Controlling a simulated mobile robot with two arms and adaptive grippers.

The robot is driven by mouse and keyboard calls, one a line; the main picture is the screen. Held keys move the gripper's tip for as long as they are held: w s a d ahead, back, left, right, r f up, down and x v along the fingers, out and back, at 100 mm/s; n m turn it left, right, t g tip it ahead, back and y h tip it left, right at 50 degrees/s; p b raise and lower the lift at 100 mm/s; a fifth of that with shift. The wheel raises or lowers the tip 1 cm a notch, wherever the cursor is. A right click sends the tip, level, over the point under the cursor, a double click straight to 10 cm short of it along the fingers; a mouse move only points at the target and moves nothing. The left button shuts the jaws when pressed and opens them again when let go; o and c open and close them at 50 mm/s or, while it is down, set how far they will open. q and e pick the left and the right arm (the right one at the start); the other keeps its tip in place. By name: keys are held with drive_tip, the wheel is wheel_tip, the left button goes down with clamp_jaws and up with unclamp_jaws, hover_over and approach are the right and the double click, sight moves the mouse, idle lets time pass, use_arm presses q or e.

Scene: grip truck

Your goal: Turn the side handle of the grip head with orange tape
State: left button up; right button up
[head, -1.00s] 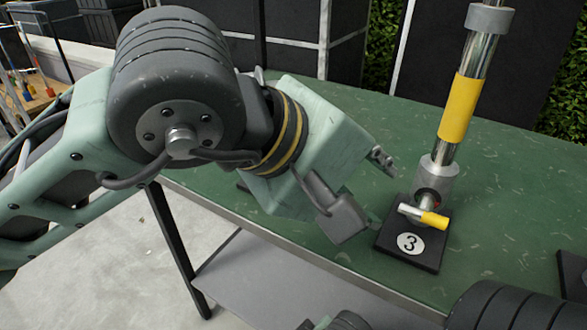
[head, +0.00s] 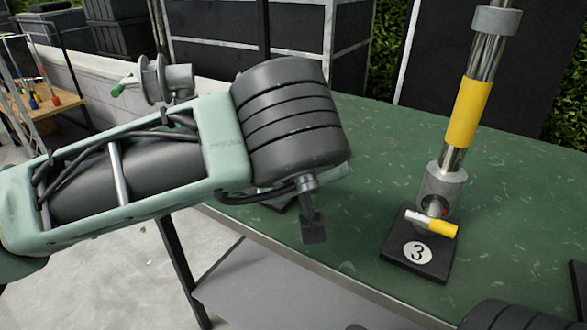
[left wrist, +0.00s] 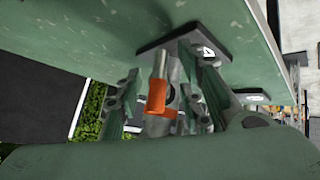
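In the left wrist view, the side handle (left wrist: 157,96) has a metal rod end and an orange-taped end. It belongs to a grip head on a dark base plate (left wrist: 160,40) with a white number label. The fingers of my left gripper (left wrist: 158,72) stand apart on both sides of the handle, open, with gaps visible. In the head view, my left arm hides the orange-taped head and most of the gripper. My right gripper is not in view; only dark rings of my right arm show at the bottom edge.
A yellow-taped stand (head: 465,110) with a yellow-tipped side handle (head: 430,223) rises from a black base marked 3 (head: 417,252), right of my left arm. The green table (head: 375,150) is bare between them. Black cases (head: 315,60) stand behind.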

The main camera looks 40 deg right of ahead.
use_arm(q)
drive_tip(key=shift+f, duration=0.1)
clamp_jaws()
idle(0.3)
